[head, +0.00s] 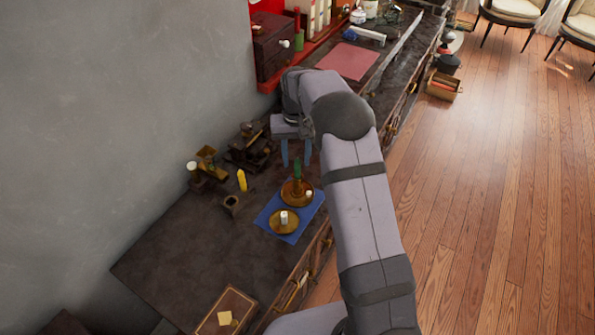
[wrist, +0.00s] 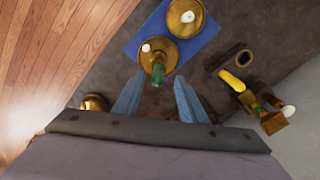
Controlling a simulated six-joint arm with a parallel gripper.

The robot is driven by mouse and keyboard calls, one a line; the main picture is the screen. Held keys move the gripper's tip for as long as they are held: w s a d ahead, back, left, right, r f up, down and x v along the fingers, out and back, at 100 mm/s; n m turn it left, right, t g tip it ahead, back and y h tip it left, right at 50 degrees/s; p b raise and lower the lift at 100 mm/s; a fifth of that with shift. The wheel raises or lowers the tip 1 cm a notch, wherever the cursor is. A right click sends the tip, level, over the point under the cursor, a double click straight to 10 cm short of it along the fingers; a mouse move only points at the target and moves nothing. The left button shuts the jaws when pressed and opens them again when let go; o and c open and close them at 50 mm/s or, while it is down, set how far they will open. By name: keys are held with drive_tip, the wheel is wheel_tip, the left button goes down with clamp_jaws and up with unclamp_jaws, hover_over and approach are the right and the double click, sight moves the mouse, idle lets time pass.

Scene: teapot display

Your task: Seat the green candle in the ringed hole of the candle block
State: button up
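The green candle (head: 297,170) stands upright in a round brass holder (head: 290,196) on a blue mat. In the wrist view the green candle (wrist: 158,74) shows just beyond and between my fingertips. My gripper (head: 296,160) is open and empty, its two blue fingers pointing down above and behind the candle; they also show spread apart in the wrist view (wrist: 158,100). A small dark block with a round opening (head: 232,204) stands left of the mat, also in the wrist view (wrist: 237,55). I cannot tell whether it is the candle block, and no ring is clear.
A second brass holder (head: 284,228) with a white stub shares the blue mat (head: 262,216). A yellow candle (head: 242,181) and dark wood-and-brass pieces (head: 250,150) stand to the left. A box (head: 224,312) lies in front. The counter's left part is bare.

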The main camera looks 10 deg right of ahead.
sight(297, 168)
drive_tip(key=shift+d+f+p, duration=0.15)
drive_tip(key=shift+f+p, duration=0.95)
drive_tip(key=shift+f, duration=1.5)
drive_tip(key=shift+c, duration=0.7)
clamp_jaws()
